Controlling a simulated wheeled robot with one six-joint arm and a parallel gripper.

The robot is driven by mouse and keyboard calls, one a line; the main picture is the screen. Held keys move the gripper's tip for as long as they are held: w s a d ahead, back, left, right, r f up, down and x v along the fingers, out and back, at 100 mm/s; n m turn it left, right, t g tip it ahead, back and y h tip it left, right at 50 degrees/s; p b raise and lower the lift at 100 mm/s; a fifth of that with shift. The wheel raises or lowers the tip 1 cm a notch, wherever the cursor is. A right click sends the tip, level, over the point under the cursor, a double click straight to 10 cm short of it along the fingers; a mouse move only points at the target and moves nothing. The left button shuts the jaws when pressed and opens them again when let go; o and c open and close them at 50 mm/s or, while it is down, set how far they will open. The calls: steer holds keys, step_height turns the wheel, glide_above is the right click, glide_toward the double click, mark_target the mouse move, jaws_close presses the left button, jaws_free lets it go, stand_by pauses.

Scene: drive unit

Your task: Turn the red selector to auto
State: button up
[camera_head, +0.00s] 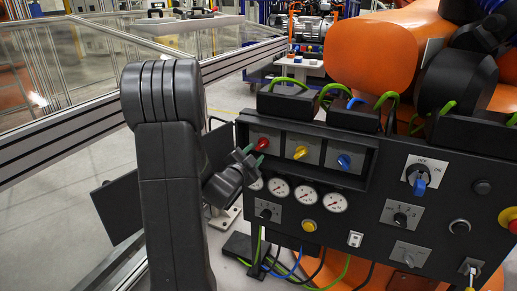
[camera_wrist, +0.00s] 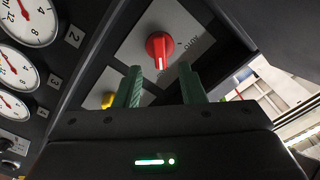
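The red selector (camera_head: 262,143) is the leftmost of three coloured knobs in the recessed upper row of the black panel. In the wrist view the red selector (camera_wrist: 160,47) sits on a grey plate, with a white mark on its lower edge and the word AUTO printed to its right. My gripper (camera_head: 253,155) is at the left of the panel, close to the red selector. In the wrist view my gripper (camera_wrist: 162,82) has its two green fingers apart, with nothing between them. The red selector is just beyond the fingertips, seemingly untouched.
A yellow knob (camera_head: 300,152) and a blue knob (camera_head: 344,161) are to the right in the same recess. The recess frame surrounds the knobs closely. Several round gauges (camera_head: 305,195) are below. Cables and an orange robot arm (camera_head: 370,50) are behind the panel.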

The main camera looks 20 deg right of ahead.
mark_target(261, 146)
steer(key=shift+x, duration=2.15)
steer(key=shift+c, duration=0.5)
jaws_close()
